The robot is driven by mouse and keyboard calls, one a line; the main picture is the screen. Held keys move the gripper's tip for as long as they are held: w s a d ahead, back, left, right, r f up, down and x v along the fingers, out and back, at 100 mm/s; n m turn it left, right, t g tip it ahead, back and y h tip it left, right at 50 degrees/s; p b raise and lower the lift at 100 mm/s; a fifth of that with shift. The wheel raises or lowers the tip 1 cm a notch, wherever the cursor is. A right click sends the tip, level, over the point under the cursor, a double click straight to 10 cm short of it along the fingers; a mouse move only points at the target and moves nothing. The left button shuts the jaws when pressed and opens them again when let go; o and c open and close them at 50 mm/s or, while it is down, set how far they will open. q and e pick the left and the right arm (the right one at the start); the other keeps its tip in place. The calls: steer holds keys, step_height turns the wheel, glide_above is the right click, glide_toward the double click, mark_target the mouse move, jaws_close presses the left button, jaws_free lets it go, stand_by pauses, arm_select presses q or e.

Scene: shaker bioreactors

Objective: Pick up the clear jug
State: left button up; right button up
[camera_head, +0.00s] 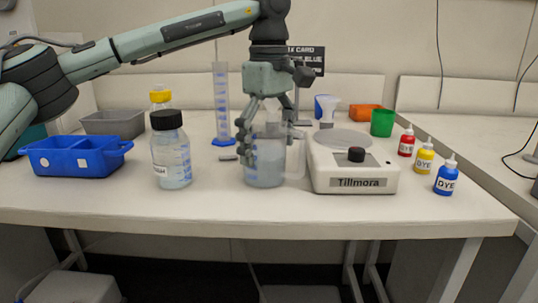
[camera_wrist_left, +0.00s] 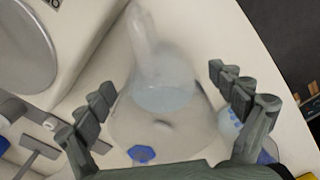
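The clear jug (camera_head: 265,170) stands upright on the white table, left of the stirrer. It holds some pale liquid, and its clear handle points right toward the stirrer. My left gripper (camera_head: 270,147) comes down from above with its fingers on either side of the jug's upper part. In the left wrist view the jug (camera_wrist_left: 165,95) lies between the two spread fingers of this gripper (camera_wrist_left: 161,80), with visible gaps on both sides. The fingers partly hide the jug's rim in the head view. My right gripper is not in view.
The white Tillmora stirrer (camera_head: 352,165) is close to the jug's right. A black-capped bottle (camera_head: 171,160) stands to its left, a blue-based graduated cylinder (camera_head: 222,105) behind it. A blue bin (camera_head: 75,158) is at left; a green cup (camera_head: 382,123) and dye bottles (camera_head: 425,160) are at right.

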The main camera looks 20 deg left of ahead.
arm_select(q)
steer(key=c, duration=1.4)
steer(key=shift+c, duration=0.4)
steer(key=shift+r, duration=0.2)
